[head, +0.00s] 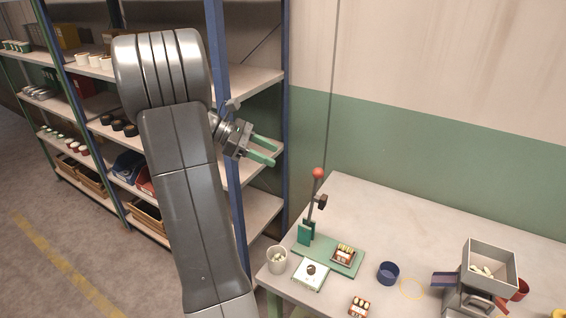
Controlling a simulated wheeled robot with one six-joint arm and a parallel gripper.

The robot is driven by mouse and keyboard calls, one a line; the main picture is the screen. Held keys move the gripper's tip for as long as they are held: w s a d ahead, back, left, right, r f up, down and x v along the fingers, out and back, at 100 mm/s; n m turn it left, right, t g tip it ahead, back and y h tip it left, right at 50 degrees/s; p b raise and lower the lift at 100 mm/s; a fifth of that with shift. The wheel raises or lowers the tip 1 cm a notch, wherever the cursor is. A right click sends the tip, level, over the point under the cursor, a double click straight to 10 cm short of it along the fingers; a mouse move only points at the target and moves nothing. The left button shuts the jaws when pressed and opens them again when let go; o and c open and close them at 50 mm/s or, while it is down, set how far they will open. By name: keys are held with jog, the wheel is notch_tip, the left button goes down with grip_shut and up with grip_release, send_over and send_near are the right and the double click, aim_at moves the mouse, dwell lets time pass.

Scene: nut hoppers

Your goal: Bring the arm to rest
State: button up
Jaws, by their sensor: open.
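My arm rises through the middle left of the head view, bent at the top. My gripper (263,150) hangs on the far side of the arm, pointing right, with its two green fingers apart. Nothing shows between the fingers. The gripper is in front of the shelf unit's right end, above and to the left of the table (415,210), and touches nothing that I can make out.
A shelf unit with a blue post (286,110) stands close behind my arm. On the table are a red-knobbed lever press (317,190), a white cup (276,260), a blue cup (388,272) and a grey hopper (489,256). The table's back middle is clear.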

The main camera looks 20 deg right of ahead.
jog(key=shift+w+a+r, duration=0.1)
jog(key=shift+a+r, duration=0.15)
jog(key=shift+a, duration=0.2)
jog(key=shift+d, duration=0.1)
jog(key=p+x, duration=0.2)
jog(key=x, duration=1.2)
jog(key=shift+d+r, duration=0.1)
jog(key=shift+r, duration=0.05)
